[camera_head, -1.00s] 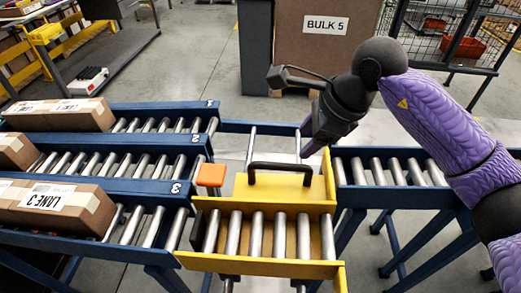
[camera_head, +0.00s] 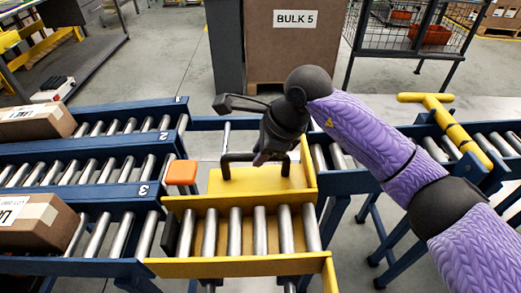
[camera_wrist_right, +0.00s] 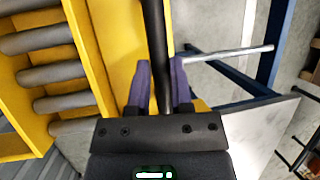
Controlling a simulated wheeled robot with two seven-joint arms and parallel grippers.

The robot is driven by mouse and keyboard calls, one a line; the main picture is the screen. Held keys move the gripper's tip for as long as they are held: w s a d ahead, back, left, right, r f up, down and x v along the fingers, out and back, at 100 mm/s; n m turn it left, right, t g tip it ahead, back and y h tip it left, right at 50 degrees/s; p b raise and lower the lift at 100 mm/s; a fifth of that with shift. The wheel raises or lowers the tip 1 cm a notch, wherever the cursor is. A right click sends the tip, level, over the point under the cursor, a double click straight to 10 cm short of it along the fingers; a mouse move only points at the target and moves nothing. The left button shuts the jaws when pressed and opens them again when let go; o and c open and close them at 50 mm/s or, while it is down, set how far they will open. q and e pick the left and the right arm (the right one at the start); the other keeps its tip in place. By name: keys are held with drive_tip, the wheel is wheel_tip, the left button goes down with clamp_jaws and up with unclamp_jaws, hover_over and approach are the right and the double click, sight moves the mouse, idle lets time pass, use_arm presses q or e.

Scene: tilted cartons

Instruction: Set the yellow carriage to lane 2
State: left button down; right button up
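The yellow carriage (camera_head: 262,183) stands at the end of lane 3 (camera_head: 125,215), its rollers roughly in line with that lane's rollers. Its black handle (camera_head: 232,158) rises from the yellow plate behind the rollers. Lane 2 (camera_head: 100,170) is the middle lane, farther back than the carriage's rollers. My right gripper (camera_head: 262,157) is at the handle. In the right wrist view, the black handle bar (camera_wrist_right: 153,35) runs between its two purple fingers (camera_wrist_right: 160,80), which close in tightly on both sides. My left gripper is not in view.
Cartons lie on lane 1 (camera_head: 38,122) and lane 3 (camera_head: 35,222). A yellow T-shaped bar (camera_head: 455,130) lies across the right conveyor. A BULK 5 carton (camera_head: 295,45) stands behind.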

clamp_jaws()
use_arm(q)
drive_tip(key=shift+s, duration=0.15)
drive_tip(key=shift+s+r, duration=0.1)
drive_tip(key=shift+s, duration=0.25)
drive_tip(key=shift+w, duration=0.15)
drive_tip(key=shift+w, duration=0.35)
